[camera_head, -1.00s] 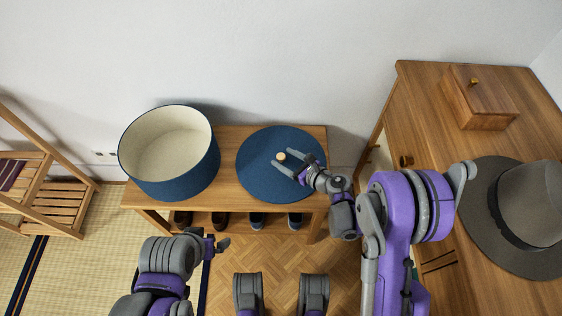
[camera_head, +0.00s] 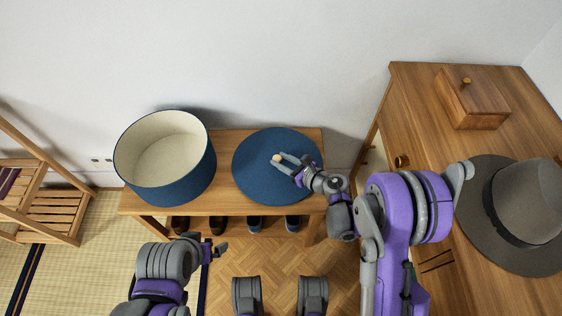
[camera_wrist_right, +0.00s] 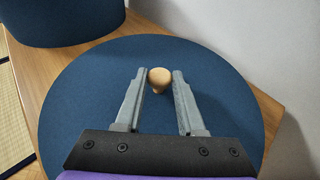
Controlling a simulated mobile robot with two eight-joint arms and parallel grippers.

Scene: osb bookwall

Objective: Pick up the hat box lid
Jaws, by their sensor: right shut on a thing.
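The hat box lid (camera_head: 258,184) is a round dark blue disc with a pale wooden knob (camera_head: 277,158) near its middle. It lies on the wooden bench, right of the open box. My right gripper (camera_head: 283,161) is shut on the knob, and the right wrist view shows the knob (camera_wrist_right: 158,78) between its two fingertips. The lid (camera_wrist_right: 210,72) fills much of that view. My left gripper (camera_head: 218,248) hangs low in front of the bench, away from the lid; whether its jaws are open cannot be made out.
The open blue hat box (camera_head: 165,160) with a cream inside stands on the bench (camera_head: 223,143). Several shoes (camera_head: 255,224) sit below. At right, a wooden desk (camera_head: 425,110) holds a grey hat (camera_head: 520,210) and a small wooden box (camera_head: 472,100). A wooden rack stands far left.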

